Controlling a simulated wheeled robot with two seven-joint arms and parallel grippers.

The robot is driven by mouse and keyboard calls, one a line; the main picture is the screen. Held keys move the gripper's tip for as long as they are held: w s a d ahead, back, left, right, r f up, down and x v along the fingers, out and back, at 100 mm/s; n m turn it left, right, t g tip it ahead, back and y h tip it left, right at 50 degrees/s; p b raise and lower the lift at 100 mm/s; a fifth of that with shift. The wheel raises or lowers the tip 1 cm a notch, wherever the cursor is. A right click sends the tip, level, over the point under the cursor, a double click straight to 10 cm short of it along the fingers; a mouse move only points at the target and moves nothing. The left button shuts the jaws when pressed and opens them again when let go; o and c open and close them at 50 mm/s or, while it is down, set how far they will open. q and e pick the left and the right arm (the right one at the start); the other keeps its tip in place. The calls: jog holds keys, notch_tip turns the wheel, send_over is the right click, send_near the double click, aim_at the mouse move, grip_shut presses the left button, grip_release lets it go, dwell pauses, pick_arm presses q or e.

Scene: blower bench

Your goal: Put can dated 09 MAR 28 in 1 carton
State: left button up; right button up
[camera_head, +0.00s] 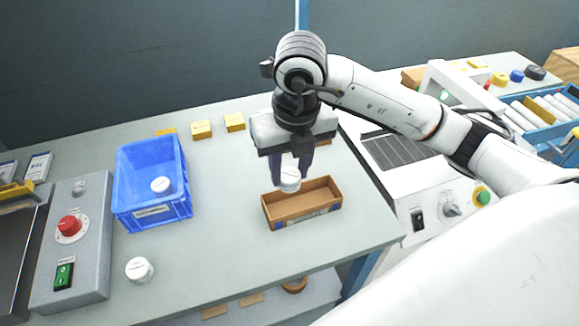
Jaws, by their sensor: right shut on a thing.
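My right gripper (291,172) points down and is shut on a white can (290,182). It holds the can over the far side of an open brown carton (320,209) on the bench. From this angle I cannot tell whether the can's lower end is inside the carton. Another white can (161,185) is inside the blue crate (130,194). A third white can (139,269) stands on the bench in front of the crate. The date prints are too small to read. My left gripper is not in view.
A control box with a red button (69,225) stands at the left. Yellow blocks (201,129) lie at the back of the bench. A white machine (441,187) with a knob stands at the right. The bench (222,244) is clear between crate and carton.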

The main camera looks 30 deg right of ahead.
jog(key=shift+w, duration=0.1)
notch_tip(320, 180, down, 6)
jog(key=b, duration=0.5)
jog(key=shift+r+b, duration=0.1)
jog(key=shift+b, duration=0.25)
notch_tip(320, 180, down, 2)
jog(key=shift+f+b, duration=0.15)
jog(key=shift+b, duration=0.9)
jog(key=shift+f+b, duration=0.45)
jog(key=shift+f, duration=0.1)
jog(key=o, duration=1.2)
jog(key=shift+c, duration=0.2)
jog(key=shift+r, duration=0.1)
